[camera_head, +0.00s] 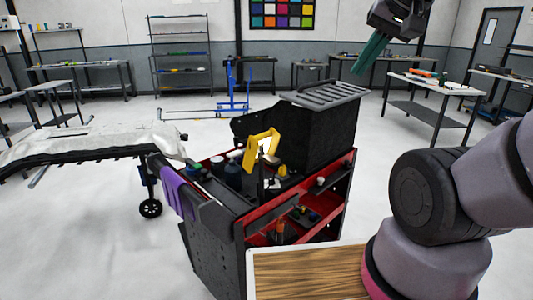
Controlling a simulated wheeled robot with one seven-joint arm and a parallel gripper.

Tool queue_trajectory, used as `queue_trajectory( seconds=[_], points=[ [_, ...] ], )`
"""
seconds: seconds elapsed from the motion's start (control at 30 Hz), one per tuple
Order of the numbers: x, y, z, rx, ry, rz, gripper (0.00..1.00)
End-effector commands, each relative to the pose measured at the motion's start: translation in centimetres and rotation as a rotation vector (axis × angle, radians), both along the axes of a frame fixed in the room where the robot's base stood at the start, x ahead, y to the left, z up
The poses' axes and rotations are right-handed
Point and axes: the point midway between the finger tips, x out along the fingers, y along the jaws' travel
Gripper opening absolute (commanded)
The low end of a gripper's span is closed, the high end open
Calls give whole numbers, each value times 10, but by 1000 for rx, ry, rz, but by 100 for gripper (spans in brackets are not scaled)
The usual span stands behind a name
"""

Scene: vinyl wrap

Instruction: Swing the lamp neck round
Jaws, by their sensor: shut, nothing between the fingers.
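A yellow angular piece that looks like the lamp neck (262,141) stands on the tool cart, bent over at the top, with a bright white patch beneath its bend. A thin dark post runs down below it. My gripper (359,70) is at the top of the view, right of the lamp and well apart from it. Its green fingers are shut, point down to the left and hold nothing.
The lamp stands on a black and red cart (214,255) with bottles and small items. A black box with a slatted top (318,118) rises right of the lamp. A purple cloth (178,194) hangs left. A wooden top (305,274) lies in front.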

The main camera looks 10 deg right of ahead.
Motion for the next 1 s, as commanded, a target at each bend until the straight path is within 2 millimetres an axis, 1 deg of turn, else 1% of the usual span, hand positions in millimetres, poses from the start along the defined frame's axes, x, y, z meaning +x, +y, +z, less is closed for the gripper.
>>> queue_trajectory(
  seconds=[0.03, 0.07, 0.1, 0.17, 0.27, 0.37, 0.5, 0.77, 1.0],
  points=[
    [0, 0, 0, 0, 0, 0, 0],
    [0, 0, 0, 0, 0, 0, 4],
    [0, 0, 0, 1, 1, 0, 19],
    [1, 1, -2, 10, 14, -6, 42],
    [6, 4, -11, 59, 87, -40, 42],
    [15, 11, -28, 152, 229, -111, 42],
    [29, 25, -56, 316, 490, -259, 42],
    [57, 53, -102, 582, 981, -582, 42],
    [92, 73, -146, 775, 1431, -919, 42]
  ],
)
